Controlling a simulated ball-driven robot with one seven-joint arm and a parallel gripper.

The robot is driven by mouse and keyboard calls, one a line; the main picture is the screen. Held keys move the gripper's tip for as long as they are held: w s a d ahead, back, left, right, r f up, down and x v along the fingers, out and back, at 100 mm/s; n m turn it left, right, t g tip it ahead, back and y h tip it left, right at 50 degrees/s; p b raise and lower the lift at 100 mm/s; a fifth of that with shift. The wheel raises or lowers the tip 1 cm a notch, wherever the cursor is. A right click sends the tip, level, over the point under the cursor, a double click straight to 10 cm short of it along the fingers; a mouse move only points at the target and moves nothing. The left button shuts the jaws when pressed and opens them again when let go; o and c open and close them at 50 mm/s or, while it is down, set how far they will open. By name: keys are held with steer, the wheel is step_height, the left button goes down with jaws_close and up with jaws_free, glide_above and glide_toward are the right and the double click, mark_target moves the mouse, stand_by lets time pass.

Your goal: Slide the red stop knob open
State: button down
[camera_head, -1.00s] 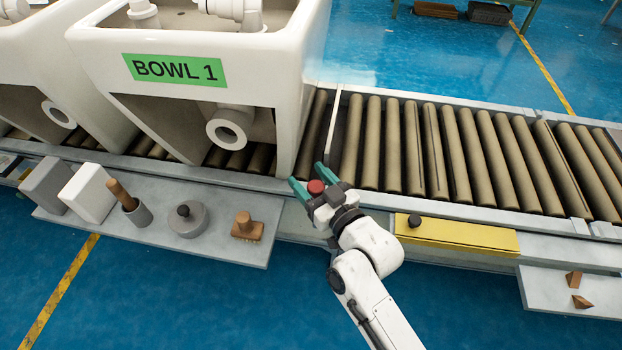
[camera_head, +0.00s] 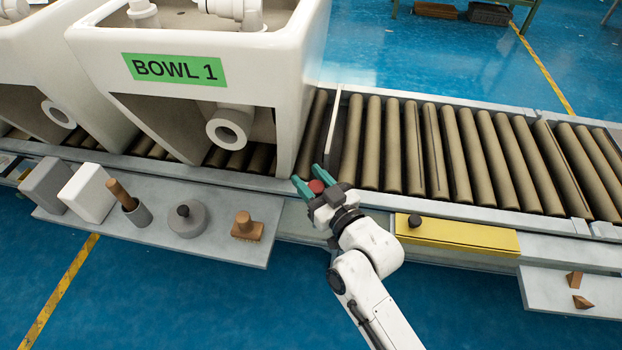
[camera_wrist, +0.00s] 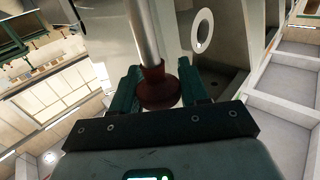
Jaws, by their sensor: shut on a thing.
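The red stop knob (camera_head: 317,187) sits at the front edge of the conveyor, just right of the BOWL 1 unit. My gripper (camera_head: 309,178) has its teal fingers on either side of the knob and is shut on it. In the wrist view the knob (camera_wrist: 157,88) shows as a dark red flared piece on a grey metal rod (camera_wrist: 143,32), between the two teal fingers. The fingers partly hide the knob in the head view.
The white BOWL 1 unit (camera_head: 280,75) stands on the rollers close to my gripper. A grey shelf (camera_head: 225,250) with several tools lies to the left. A yellow panel (camera_head: 465,236) with a black knob (camera_head: 415,221) is to the right. The rollers right of the gripper are empty.

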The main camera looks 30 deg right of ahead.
step_height(320, 180, down, 6)
steer(key=b, duration=0.4)
steer(key=shift+r, duration=0.15)
steer(key=c, duration=0.7)
jaws_free()
steer(key=shift+s, duration=0.15)
steer(key=s, duration=0.3)
steer(key=s+d+p, duration=0.1)
steer(key=s, duration=0.3)
steer(key=s+p, duration=0.1)
steer(key=s, duration=0.2)
steer(key=shift+s+d, duration=0.2)
steer(key=shift+d, duration=0.15)
